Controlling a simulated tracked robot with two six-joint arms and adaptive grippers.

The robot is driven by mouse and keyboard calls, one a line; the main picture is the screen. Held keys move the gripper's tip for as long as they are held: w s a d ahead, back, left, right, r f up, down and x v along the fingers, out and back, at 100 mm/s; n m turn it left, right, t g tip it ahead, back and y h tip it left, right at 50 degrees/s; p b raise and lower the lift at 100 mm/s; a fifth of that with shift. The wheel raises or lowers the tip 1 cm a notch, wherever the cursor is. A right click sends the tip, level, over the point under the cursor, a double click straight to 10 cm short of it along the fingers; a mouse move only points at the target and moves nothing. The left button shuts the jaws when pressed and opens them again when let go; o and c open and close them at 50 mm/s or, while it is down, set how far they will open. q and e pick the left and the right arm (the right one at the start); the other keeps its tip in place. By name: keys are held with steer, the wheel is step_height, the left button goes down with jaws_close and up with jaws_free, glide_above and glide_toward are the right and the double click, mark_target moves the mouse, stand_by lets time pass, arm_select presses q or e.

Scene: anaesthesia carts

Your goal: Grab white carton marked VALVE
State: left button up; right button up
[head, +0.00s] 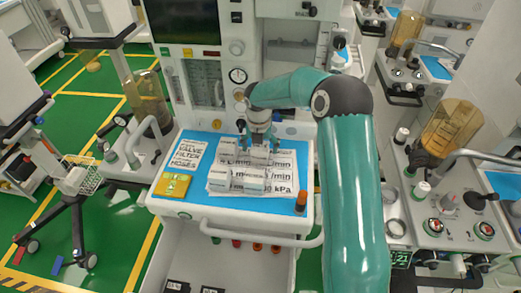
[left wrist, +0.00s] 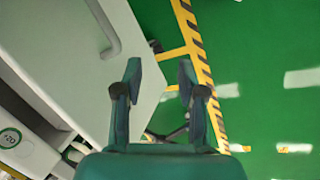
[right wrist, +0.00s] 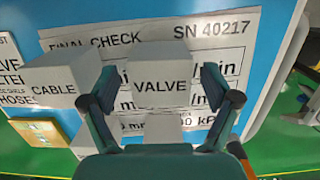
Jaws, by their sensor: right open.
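The white carton marked VALVE (right wrist: 161,80) stands between the two fingers of my right gripper (right wrist: 160,88) in the right wrist view. The fingers are open, with one on each side of the carton. In the head view my right gripper (head: 259,140) points down over the cart top, and a white carton (head: 260,154) shows just under it. A white carton marked CABLE (right wrist: 52,88) stands left of the VALVE carton, close to the left finger. My left gripper (left wrist: 159,80) is open and empty over the floor, and is not seen in the head view.
A printed paper sheet (right wrist: 205,38) lies under the cartons on the blue cart top (head: 205,213). A yellow box (head: 172,186) is at the left and an orange-brown vial (head: 301,200) at the right. Other white cartons (head: 248,181) stand near the front. Machines flank the cart.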

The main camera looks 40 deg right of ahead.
steer(key=shift+w+d+f, duration=0.1)
steer(key=shift+f, duration=0.5)
steer(key=shift+w+d+f, duration=0.1)
steer(key=shift+f, duration=0.45)
steer(key=c, duration=1.3)
steer(key=shift+o, duration=0.2)
steer(key=shift+r, duration=0.15)
